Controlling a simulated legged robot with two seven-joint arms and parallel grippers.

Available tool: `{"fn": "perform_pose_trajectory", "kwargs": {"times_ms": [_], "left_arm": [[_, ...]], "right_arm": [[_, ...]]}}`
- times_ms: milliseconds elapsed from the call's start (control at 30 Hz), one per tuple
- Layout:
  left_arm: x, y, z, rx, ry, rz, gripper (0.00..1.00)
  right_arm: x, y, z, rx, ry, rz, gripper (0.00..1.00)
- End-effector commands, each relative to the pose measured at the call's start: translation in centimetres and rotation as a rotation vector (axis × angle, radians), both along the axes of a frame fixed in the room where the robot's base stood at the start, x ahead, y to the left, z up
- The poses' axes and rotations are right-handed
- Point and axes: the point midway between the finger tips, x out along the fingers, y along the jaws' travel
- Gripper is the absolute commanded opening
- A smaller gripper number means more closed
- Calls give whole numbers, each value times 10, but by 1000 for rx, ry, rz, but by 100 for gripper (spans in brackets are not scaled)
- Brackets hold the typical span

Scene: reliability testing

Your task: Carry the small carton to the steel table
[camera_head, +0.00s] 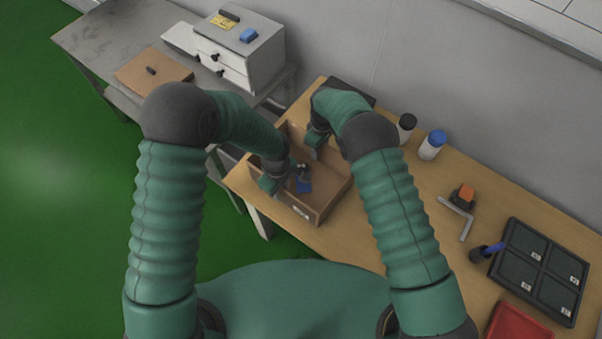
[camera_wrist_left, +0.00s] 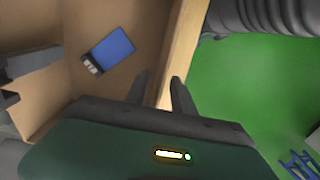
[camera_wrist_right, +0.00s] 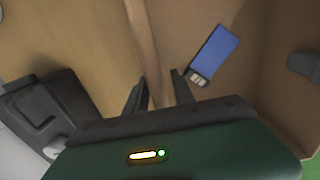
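The small carton (camera_head: 336,197) is an open-topped brown box on the left end of the wooden table, close to its front edge. A blue item (camera_head: 304,185) lies inside; it also shows in both wrist views (camera_wrist_left: 108,50) (camera_wrist_right: 214,52). My left gripper (camera_head: 270,184) is at the carton's left side. Its fingers (camera_wrist_left: 160,80) straddle the wall, with a small gap showing. My right gripper (camera_head: 314,142) is at the far side. Its fingers (camera_wrist_right: 158,77) straddle that wall, also with a gap. The steel table (camera_head: 92,50) stands at the upper left.
The steel table holds a white drawer unit (camera_head: 262,52) and a brown board (camera_head: 135,72). The wooden table (camera_head: 415,235) holds two bottles (camera_head: 405,127) (camera_head: 432,146), an orange-topped block (camera_head: 464,194), a dark divided tray (camera_head: 512,222) and a red tray (camera_head: 515,322). Green floor lies in front.

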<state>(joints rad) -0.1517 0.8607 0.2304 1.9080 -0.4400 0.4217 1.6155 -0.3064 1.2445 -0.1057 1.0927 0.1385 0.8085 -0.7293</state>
Motion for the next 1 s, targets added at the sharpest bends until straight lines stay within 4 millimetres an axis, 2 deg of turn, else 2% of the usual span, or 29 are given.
{"fn": "perform_pose_trajectory", "kwargs": {"times_ms": [100,367,600,1000], "left_arm": [[0,-1,-6,-1,-2,-1,30],[0,-1,-6,-1,-2,-1,29],[0,-1,-6,-1,-1,0,0],[0,0,-6,-1,-1,0,0]], "right_arm": [[0,0,-6,-1,1,0,30],[0,0,-6,0,0,0,29],[0,0,-6,0,0,0,0],[0,0,-6,-1,1,0,0]]}}
